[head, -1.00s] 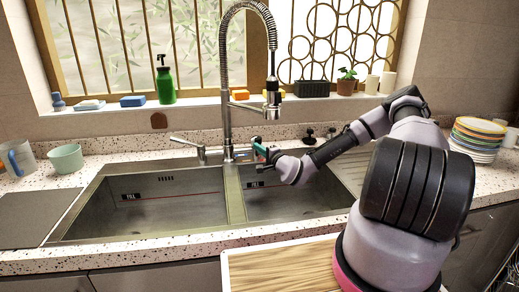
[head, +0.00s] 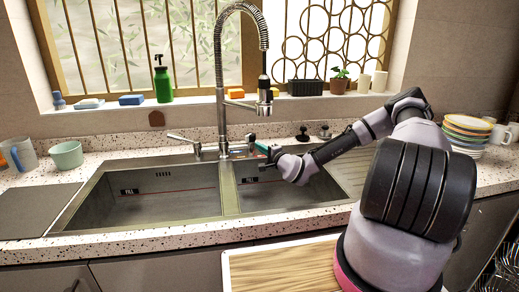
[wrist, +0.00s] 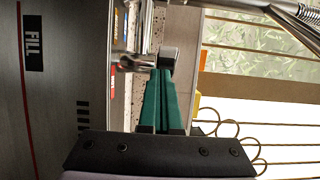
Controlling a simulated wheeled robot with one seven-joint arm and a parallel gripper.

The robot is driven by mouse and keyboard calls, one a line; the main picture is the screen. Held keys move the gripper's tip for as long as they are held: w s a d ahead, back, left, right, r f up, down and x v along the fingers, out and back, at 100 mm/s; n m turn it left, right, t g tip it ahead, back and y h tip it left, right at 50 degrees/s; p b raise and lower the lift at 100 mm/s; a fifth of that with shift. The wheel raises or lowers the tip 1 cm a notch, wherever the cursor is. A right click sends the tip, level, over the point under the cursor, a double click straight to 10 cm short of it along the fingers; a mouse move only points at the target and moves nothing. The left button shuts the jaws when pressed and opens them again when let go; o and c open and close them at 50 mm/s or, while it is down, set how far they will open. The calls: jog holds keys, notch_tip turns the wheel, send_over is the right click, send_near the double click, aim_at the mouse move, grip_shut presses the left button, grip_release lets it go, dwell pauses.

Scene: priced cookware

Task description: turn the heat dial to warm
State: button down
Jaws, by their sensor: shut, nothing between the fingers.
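The tap (head: 222,95) stands behind the double sink, with a lever (head: 183,139) on its left and a short metal handle (head: 250,139) on its right. My gripper (head: 261,147) is over the back of the right basin, close to the right handle. In the wrist view my green fingers (wrist: 165,98) are together and empty, and a metal block-ended handle (wrist: 168,57) is just beyond or at their tips; I cannot tell whether they touch. Small red and blue marks show beside the handle there. I cannot read a warm setting.
The sink's left basin (head: 150,195) is empty. A cutting board (head: 280,268) lies at the front. A green bottle (head: 163,80), sponges and a plant (head: 340,80) stand on the sill. Stacked plates (head: 467,130) are at right, mugs (head: 20,155) at left.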

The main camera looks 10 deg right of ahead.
jog(key=s+f+n+g, duration=0.3)
jog(key=s+n+g, duration=0.4)
jog(key=s, duration=0.5)
jog(key=s+d+r+n+g+h, duration=0.25)
jog(key=d+r, duration=0.25)
jog(key=r, duration=0.4)
jog(key=s+d+r+n+g+h, duration=0.1)
jog(key=s+d+r+h, duration=0.25)
jog(key=d+r, duration=0.4)
jog(key=s+a+r, duration=0.2)
jog(key=s+r, duration=0.8)
jog(key=r, duration=0.1)
jog(key=s+a+r+m+t+y, duration=0.1)
jog(key=s+a+r, duration=0.2)
jog(key=s+r, duration=0.7)
jog(key=shift+s+r, duration=0.2)
jog(key=shift+r, duration=0.35)
jog(key=shift+a, duration=0.1)
dwell(2.4)
